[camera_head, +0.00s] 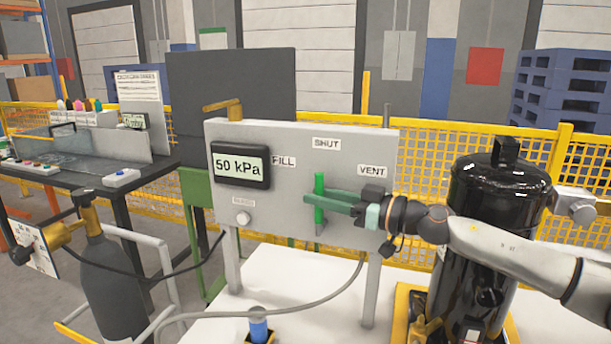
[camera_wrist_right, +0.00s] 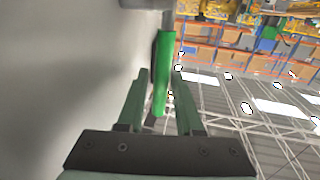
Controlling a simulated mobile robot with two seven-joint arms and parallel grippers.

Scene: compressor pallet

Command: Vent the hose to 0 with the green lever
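The green lever (camera_head: 319,187) stands upright on the grey panel (camera_head: 285,215), in line with the SHUT label (camera_head: 327,143). The FILL label (camera_head: 284,161) is to its left and the VENT label (camera_head: 372,170) to its right. The display (camera_head: 240,166) reads 50 kPa. My right gripper (camera_head: 325,200) reaches in from the right with its fingers at the lever. In the right wrist view the lever (camera_wrist_right: 163,75) stands between the two open fingers, with a gap visible on either side. My left gripper is not in view.
A black tank (camera_head: 487,215) stands right of the panel, close to my right arm. A hose (camera_head: 300,302) runs below the panel to a blue fitting (camera_head: 258,325) on the white surface. A dark gas bottle (camera_head: 112,285) stands at the left. A yellow fence (camera_head: 430,160) is behind.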

